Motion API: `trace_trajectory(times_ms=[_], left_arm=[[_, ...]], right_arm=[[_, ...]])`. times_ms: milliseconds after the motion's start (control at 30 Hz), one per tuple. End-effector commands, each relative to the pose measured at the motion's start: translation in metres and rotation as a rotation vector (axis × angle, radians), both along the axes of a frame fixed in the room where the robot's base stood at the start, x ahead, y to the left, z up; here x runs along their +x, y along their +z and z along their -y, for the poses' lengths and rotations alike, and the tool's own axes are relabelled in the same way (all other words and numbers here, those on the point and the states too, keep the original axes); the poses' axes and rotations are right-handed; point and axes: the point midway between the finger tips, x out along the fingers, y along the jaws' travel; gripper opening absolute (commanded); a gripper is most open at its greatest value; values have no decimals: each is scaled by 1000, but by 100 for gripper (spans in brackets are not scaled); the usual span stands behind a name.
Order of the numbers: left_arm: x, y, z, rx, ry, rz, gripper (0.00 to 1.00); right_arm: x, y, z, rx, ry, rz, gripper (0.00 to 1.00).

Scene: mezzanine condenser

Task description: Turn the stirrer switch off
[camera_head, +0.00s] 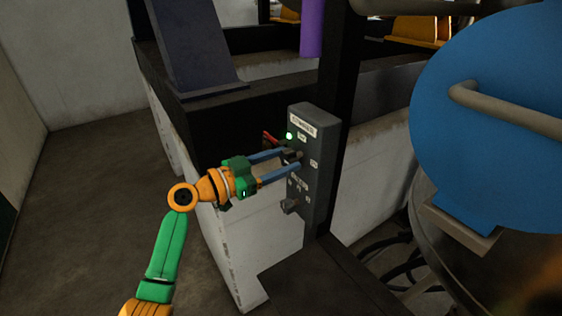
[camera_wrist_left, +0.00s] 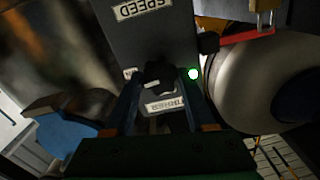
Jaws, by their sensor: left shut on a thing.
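A grey control box (camera_head: 322,150) stands upright on a dark post, with a label plate at its top and a lit green lamp (camera_head: 289,135). The black stirrer switch knob (camera_wrist_left: 156,76) sits on its face, beside the label that reads STIRRER, seen upside down in the left wrist view. My left gripper (camera_head: 289,161), with blue fingers, reaches the box from the left and is shut on the switch knob, one finger on each side. The fingers partly hide the knob in the head view. The lamp also glows green in the left wrist view (camera_wrist_left: 194,73).
A second knob (camera_head: 290,205) sits lower on the box. A red part (camera_head: 269,138) juts out near the lamp. A large blue round cover (camera_head: 490,110) with a handle stands at the right. Bare floor (camera_head: 75,185) lies at the left.

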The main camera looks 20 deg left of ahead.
Motion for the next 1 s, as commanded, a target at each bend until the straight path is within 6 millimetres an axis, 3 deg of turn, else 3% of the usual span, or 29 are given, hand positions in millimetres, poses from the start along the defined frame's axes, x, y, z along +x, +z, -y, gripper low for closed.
trace_trajectory(times_ms=[433, 1000], left_arm=[[0, 0, -1, -300, 0, -234, 0], [1, 2, -1, -729, 0, -569, 0]], right_arm=[[0, -8, 0, -1, 0, 0, 60], [0, 3, 1, -1, 1, -1, 60]])
